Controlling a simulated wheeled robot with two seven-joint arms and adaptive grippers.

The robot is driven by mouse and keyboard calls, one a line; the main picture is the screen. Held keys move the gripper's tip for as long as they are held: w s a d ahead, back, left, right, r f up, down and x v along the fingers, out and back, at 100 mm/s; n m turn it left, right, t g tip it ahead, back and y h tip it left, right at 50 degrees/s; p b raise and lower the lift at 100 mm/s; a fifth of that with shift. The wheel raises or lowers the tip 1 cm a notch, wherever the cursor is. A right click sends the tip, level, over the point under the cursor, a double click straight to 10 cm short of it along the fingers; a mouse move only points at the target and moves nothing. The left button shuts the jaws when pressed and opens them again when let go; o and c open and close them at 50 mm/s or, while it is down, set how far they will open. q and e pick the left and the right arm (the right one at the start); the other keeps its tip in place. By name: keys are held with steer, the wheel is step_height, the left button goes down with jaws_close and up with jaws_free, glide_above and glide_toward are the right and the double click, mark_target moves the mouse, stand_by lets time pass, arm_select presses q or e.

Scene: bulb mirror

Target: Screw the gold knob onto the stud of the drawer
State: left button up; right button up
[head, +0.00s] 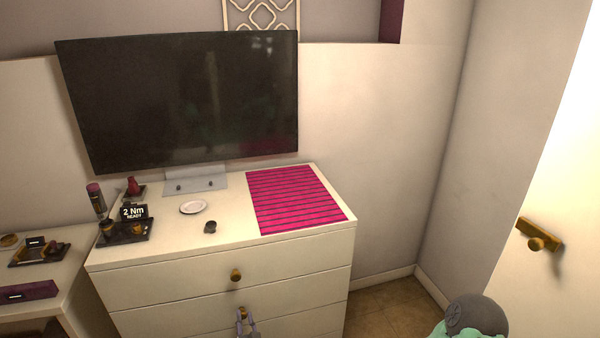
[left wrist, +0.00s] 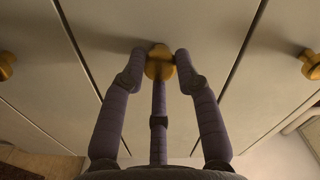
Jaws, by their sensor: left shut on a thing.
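The gold knob (left wrist: 158,66) is between the fingertips of my left gripper (left wrist: 160,58), which is shut on it. The knob is at the front of a white drawer (left wrist: 195,25), close to its face. The stud is hidden behind the knob, so I cannot tell how far the knob is on it. In the head view my left gripper (head: 244,322) is at the lower edge, at the second drawer, and gold shows at its tips. My right gripper is not in view.
The upper drawer has a gold knob (head: 236,275). More knobs show left (left wrist: 6,66) and right (left wrist: 311,65) in the wrist view. On the dresser stand a monitor (head: 185,100), a pink mat (head: 290,198), a white dish (head: 193,207) and a dark tray (head: 140,233).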

arm_select(q)
steer(key=shift+a+f, duration=0.1)
steer(key=m, duration=0.4)
steer(key=shift+m, duration=0.4)
steer(key=m, duration=0.5)
steer(key=o, duration=0.8)
steer(key=shift+c, duration=0.2)
